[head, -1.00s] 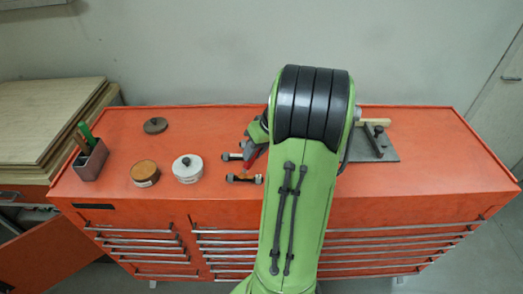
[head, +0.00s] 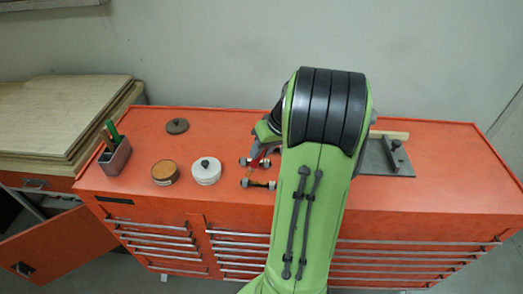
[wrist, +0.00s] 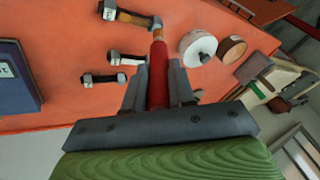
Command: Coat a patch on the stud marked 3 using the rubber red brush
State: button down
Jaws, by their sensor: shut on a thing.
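My gripper (wrist: 158,85) is shut on the red brush (wrist: 158,72), seen in the wrist view. Its tan tip points away from me, close to the nut end of the farthest stud (wrist: 128,16); I cannot tell whether they touch. That stud has dark nuts and an amber-brown stretch along its shank. Two more studs, a middle one (wrist: 126,59) and a nearer one (wrist: 103,79), lie beside it with pale marks that I cannot read. In the head view, my arm partly hides the gripper (head: 266,140), and two studs (head: 258,185) show beside it.
A grey plate (head: 400,170) with a block lies right of my arm.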

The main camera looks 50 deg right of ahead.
jog(key=shift+r+p, duration=0.9)
jog(key=shift+r, duration=0.5)
notch_tip(320, 180, up, 3)
jog(key=p, duration=0.3)
jog(key=shift+r, duration=0.15)
jog(key=shift+f, duration=0.2)
jog(key=shift+b+x, duration=0.9)
jog(key=shift+x, duration=0.3)
jog(key=shift+w+d+r, duration=0.1)
jog(key=shift+w+d, duration=0.05)
jog(key=shift+w, duration=0.05)
